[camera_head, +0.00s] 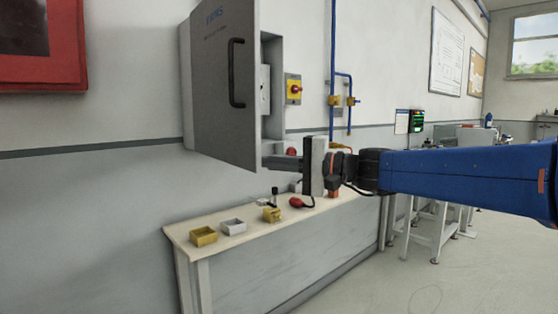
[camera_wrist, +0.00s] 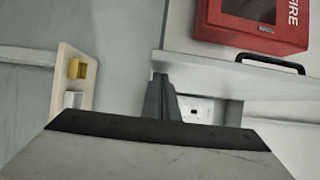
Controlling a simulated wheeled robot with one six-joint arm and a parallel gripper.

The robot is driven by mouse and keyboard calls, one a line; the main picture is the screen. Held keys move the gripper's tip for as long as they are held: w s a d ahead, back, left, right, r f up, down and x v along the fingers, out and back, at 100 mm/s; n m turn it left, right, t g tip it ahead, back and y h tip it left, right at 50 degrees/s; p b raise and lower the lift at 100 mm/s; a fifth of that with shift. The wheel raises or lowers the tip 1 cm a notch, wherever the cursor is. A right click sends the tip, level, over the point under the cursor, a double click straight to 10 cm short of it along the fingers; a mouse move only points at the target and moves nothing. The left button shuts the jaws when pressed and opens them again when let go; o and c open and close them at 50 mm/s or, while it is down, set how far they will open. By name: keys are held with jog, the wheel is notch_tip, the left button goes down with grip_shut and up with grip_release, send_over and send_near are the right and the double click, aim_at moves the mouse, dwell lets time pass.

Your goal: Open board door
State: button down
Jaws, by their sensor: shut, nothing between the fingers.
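The grey board door (camera_head: 215,100) stands open on the wall-mounted board (camera_head: 273,60), swung out from the wall. Its dark bar handle (camera_head: 236,73) is on the outer face and also shows in the wrist view (camera_wrist: 270,63). My gripper (camera_head: 272,162) is shut and empty, its fingers at the lower part of the door's free edge, on the side of the opening. In the wrist view the fingertips (camera_wrist: 160,78) are close to the door's edge (camera_wrist: 235,67); I cannot tell whether they touch. Part of the interior is hidden behind the door.
A narrow bench (camera_head: 185,230) below carries a yellow tray (camera_head: 203,236), a white tray (camera_head: 233,227) and small items. A red fire box (camera_head: 40,45) hangs left.

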aim_at(254, 163)
jog(key=shift+s+a, duration=0.5)
jog(key=shift+a, duration=0.2)
jog(key=shift+s+a, duration=0.45)
jog(key=shift+a, duration=0.25)
